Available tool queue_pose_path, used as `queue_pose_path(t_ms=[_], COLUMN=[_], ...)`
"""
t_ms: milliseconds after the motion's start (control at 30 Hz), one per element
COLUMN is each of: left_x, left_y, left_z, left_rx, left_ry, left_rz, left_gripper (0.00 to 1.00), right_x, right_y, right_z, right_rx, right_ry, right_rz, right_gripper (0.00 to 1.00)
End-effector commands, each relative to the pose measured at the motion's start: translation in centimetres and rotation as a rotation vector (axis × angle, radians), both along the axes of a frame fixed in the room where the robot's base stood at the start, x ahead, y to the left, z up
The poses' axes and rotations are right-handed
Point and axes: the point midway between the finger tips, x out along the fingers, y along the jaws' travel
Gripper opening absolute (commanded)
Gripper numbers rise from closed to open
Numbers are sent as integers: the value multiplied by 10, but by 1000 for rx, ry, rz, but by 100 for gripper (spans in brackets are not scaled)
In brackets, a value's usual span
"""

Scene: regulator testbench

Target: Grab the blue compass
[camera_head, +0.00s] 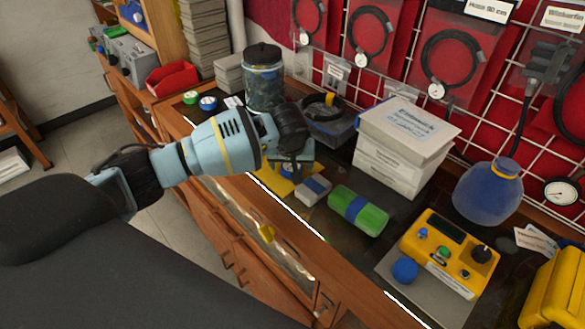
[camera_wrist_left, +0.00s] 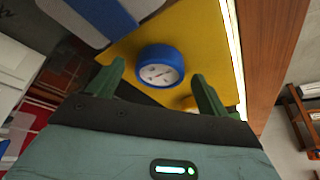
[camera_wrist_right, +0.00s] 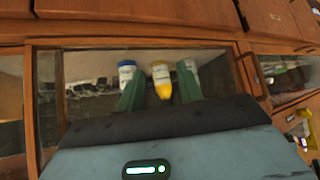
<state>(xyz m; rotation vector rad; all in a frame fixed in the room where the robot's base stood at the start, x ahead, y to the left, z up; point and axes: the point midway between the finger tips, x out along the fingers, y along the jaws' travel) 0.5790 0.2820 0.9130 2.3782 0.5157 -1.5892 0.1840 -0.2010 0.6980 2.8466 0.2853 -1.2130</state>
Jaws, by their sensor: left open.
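The blue compass (camera_wrist_left: 160,66) is a small round case with a blue rim and a white dial face, lying on a yellow mat (camera_wrist_left: 205,30) in the left wrist view. My left gripper (camera_wrist_left: 157,76) is open, with its green fingers on either side of the compass's near part; I cannot tell if they touch it. In the head view my left gripper (camera_head: 292,168) hangs over the yellow mat and hides the compass. My right gripper (camera_wrist_right: 160,82) is open in the right wrist view, facing a glass-fronted cabinet; it is out of the head view.
A grey-and-blue block (camera_head: 313,190) and a green-and-blue block (camera_head: 357,210) lie beside the mat. White boxes (camera_head: 400,145), a glass jar (camera_head: 264,80) and a yellow device (camera_head: 448,254) stand around. The bench's wooden front edge (camera_head: 285,223) runs close by.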

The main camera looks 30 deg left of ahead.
Motion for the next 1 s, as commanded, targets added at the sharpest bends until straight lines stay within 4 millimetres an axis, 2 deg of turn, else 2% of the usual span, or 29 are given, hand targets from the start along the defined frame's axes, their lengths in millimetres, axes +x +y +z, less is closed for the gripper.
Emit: queue_pose_path(t_ms=[67, 300, 700, 1000], left_x=[2, 3, 2, 2], left_y=[1, 1, 1, 0], left_z=[-6, -5, -5, -3], left_rx=[0, 0, 0, 0], left_ry=[1, -2, -1, -1], left_rz=[0, 0, 0, 0], left_gripper=[79, 79, 30, 29], right_x=[-2, -1, -1, -1], right_y=[0, 0, 1, 0], right_z=[-2, -1, -1, -1], right_rx=[0, 1, 0, -1], right_ry=[5, 3, 2, 2], right_rz=[0, 0, 1, 4], right_gripper=[36, 36, 36, 36])
